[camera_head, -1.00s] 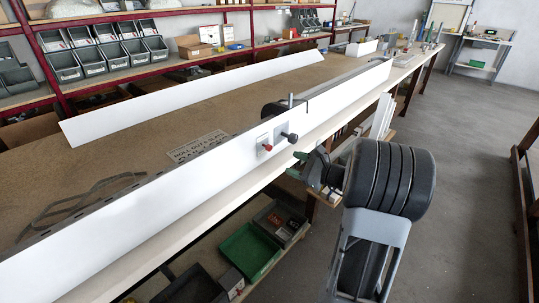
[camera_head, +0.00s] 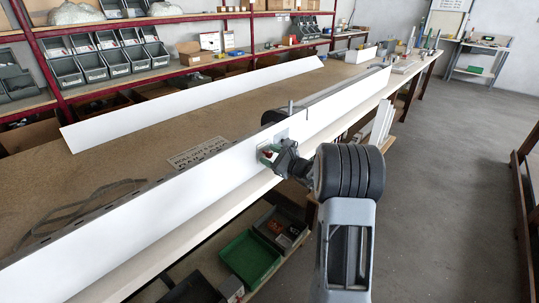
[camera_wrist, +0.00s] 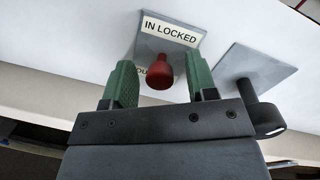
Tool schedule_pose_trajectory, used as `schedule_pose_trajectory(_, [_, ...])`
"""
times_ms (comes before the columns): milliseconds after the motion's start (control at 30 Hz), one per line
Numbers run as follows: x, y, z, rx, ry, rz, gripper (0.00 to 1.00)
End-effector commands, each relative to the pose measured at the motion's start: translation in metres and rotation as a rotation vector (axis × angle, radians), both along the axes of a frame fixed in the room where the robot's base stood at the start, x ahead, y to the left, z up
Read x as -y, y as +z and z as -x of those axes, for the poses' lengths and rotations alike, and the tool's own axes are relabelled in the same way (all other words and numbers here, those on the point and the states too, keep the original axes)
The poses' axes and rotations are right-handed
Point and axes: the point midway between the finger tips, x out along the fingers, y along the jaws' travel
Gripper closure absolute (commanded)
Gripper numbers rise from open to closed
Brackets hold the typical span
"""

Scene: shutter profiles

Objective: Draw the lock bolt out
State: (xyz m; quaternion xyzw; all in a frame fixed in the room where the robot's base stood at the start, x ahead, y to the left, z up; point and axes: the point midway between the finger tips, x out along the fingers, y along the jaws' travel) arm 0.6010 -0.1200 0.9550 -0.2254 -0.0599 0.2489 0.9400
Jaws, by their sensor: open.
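The lock bolt's red knob (camera_wrist: 160,74) stands out from a grey plate (camera_wrist: 184,23) on the white profile (camera_head: 130,222). The plate reads "IN LOCKED" above the knob, and a second word below is partly hidden behind it. My gripper (camera_wrist: 157,80) is open, with one green finger to the left of the knob and one to the right. Gaps show between the knob and both fingers. In the head view the gripper (camera_head: 268,156) is at the plate and covers much of it.
A black knob (camera_wrist: 267,118) on a second grey plate (camera_wrist: 257,72) is close to the right of my gripper. Another long white profile (camera_head: 190,102) lies farther back on the workbench (camera_head: 120,165). A green crate (camera_head: 250,257) is below the bench.

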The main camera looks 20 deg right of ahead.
Motion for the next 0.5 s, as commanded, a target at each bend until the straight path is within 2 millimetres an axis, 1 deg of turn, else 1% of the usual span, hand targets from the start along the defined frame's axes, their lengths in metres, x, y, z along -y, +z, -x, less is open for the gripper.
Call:
schedule_pose_trajectory(133, [-0.0031,-0.0001,-0.0048,-0.001,0.000,0.001,0.48])
schedule_pose_trajectory(400, [-0.0033,-0.0001,-0.0055,-0.001,0.000,0.000,0.48])
schedule_pose_trajectory(433, [-0.0033,-0.0001,-0.0055,-0.001,0.000,0.000,0.49])
schedule_pose_trajectory(500, [-0.0033,-0.0001,-0.0055,-0.001,0.000,0.000,0.55])
